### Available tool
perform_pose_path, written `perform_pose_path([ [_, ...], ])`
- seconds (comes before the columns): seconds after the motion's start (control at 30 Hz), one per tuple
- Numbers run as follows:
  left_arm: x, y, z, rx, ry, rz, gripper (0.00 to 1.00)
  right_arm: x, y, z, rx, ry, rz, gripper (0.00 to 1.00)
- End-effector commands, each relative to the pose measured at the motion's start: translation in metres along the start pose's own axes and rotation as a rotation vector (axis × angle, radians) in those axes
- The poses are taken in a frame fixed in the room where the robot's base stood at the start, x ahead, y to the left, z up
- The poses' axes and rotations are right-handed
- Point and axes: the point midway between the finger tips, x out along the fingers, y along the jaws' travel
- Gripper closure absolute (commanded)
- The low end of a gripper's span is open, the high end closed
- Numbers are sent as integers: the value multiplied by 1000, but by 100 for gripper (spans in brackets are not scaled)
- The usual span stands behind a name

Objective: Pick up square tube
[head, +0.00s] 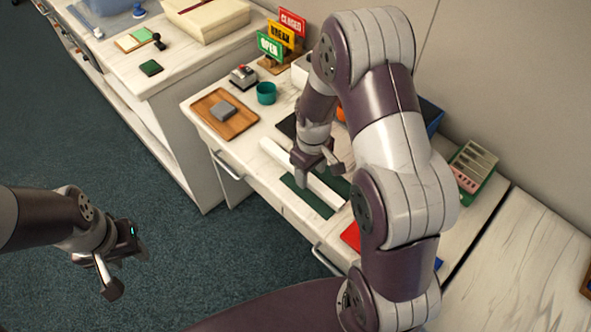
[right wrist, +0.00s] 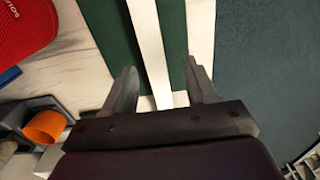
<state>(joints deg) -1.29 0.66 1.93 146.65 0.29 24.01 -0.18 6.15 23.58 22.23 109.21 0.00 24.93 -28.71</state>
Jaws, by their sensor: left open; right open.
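The square tube (head: 323,193) is a long white bar lying across a dark green mat (head: 303,196) on the white counter; my right gripper hides part of it in the head view. In the right wrist view the tube (right wrist: 149,45) runs up between the fingers. My right gripper (head: 319,174) is open, pointing down over the tube, with one finger (right wrist: 163,88) on each side and no visible grip on it. My left gripper (head: 126,270) is open and empty, over the floor to the left, away from the counter.
A wooden tray (head: 239,123) with a grey block, a teal cup (head: 266,93) and a sign stand (head: 283,36) sit farther back. A red object (head: 350,237) lies near the front. A green box (head: 472,165) stands right. A drawer handle (head: 327,262) juts out.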

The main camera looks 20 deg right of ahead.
Motion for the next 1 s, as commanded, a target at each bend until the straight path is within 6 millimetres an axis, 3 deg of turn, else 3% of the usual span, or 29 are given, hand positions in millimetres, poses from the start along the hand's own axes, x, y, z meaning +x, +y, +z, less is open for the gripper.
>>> perform_pose_path([
  [0.1,0,0,0,1,1,0,57,24,2,4,0,-5,-2,43],
  [0.2,1,0,0,1,0,0,57,36,2,3,0,-2,-1,43],
  [0.43,1,0,0,0,0,0,57,38,2,3,1,0,0,43],
  [0.47,1,0,0,0,0,0,57,38,2,3,1,0,0,49],
  [0.6,1,0,0,0,0,0,57,38,2,3,1,0,0,95],
  [0.63,1,0,0,0,0,0,57,38,2,3,1,-1,0,100],
  [1.0,0,0,0,0,0,0,57,32,2,2,1,1,1,100],
])
